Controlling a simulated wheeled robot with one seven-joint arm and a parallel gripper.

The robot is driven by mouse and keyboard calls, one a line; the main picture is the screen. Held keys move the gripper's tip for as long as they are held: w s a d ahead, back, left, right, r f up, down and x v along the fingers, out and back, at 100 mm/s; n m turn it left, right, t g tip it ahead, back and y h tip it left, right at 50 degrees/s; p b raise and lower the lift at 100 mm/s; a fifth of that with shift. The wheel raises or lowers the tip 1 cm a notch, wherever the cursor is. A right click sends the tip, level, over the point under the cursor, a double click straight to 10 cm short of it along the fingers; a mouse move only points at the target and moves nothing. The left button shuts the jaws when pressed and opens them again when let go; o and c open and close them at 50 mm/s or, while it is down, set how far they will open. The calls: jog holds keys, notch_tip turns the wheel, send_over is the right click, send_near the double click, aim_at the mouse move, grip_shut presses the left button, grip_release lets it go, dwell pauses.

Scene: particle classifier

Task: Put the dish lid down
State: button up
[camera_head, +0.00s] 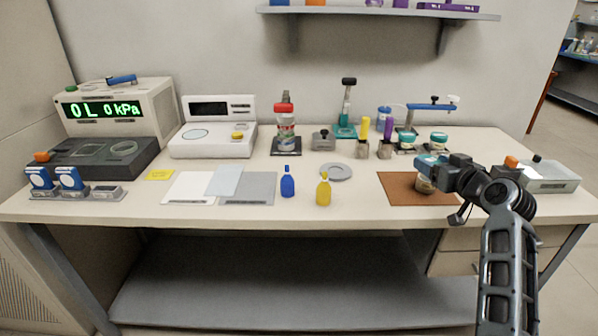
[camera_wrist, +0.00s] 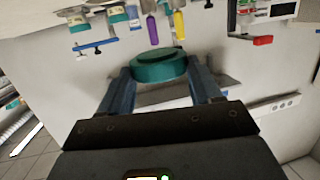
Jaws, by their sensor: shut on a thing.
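My gripper (camera_head: 424,163) is over the brown mat (camera_head: 395,190) at the right of the bench in the head view. In the wrist view my gripper (camera_wrist: 160,78) is shut on the round teal dish lid (camera_wrist: 160,68), which sits between the two blue fingers. In the head view the lid is mostly hidden or too small to tell from the fingers. A small pale dish (camera_head: 424,186) stands on the mat just below the gripper. I cannot tell whether the lid and the dish touch.
A grey round plate (camera_head: 336,172) lies left of the mat. Blue (camera_head: 287,182) and yellow (camera_head: 323,190) bottles stand near it. Two teal-lidded jars (camera_head: 407,142) (camera_head: 438,141) stand behind the gripper. A grey box (camera_head: 552,177) is at the right. Bench is clear between plate and mat.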

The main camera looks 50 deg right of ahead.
jog(key=shift+w+a+f, duration=0.2)
jog(key=shift+w+a, duration=0.05)
jog(key=shift+w, duration=0.2)
jog(key=p, duration=0.1)
send_over(376, 200)
notch_tip(376, 200, down, 6)
jog(key=shift+s+a+f, duration=0.1)
jog(key=shift+f, duration=2.25)
jog(key=shift+f, duration=0.15)
jog(key=o, duration=1)
jog(key=shift+o, duration=0.2)
